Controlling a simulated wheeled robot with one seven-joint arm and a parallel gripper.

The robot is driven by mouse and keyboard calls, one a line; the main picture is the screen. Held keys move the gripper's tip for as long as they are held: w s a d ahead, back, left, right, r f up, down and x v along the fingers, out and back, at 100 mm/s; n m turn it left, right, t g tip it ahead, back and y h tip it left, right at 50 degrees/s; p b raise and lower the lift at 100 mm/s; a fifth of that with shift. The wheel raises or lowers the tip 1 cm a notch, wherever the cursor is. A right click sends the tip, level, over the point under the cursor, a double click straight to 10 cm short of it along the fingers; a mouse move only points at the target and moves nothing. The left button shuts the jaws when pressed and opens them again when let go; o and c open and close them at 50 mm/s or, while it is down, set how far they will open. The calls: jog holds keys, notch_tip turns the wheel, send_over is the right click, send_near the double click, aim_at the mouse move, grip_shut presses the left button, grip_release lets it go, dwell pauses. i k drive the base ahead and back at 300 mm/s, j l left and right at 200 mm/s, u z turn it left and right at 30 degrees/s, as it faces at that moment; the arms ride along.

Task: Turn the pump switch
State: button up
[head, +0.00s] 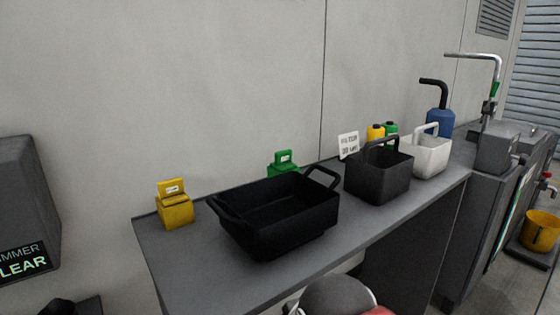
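I cannot identify a pump switch for certain in the head view. A yellow block with a small labelled top (175,207) stands at the left end of the grey counter (190,262). A similar green labelled block (284,161) stands behind the black tray, partly hidden by it. At the far right, a grey machine (499,150) with a bent metal pipe has small details on its side, too small to make out. A rounded grey part with a bit of red at the bottom edge looks like my arm. My gripper's fingers do not show.
A black handled tray (285,222), a dark basket (378,175) and a white basket (427,156) fill the counter. A blue bottle (440,121) stands behind. A yellow bucket (541,230) is at far right.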

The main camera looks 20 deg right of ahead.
aim_at(523, 159)
jog(key=l+z, duration=0.1)
jog(key=z, duration=1.75)
jog(key=i+l+z, duration=0.15)
jog(key=i+l, duration=0.3)
jog(key=u, duration=0.4)
jog(key=i+l+u, duration=0.25)
jog(key=l+u, duration=0.25)
jog(key=l, duration=0.25)
jog(key=i+l+u, duration=0.1)
jog(key=l+u, duration=0.15)
jog(key=l, duration=0.15)
jog(key=i+l, duration=0.2)
jog(key=l, duration=0.2)
jog(key=i+l+u, duration=0.1)
jog(key=l, duration=0.25)
jog(key=i, duration=0.1)
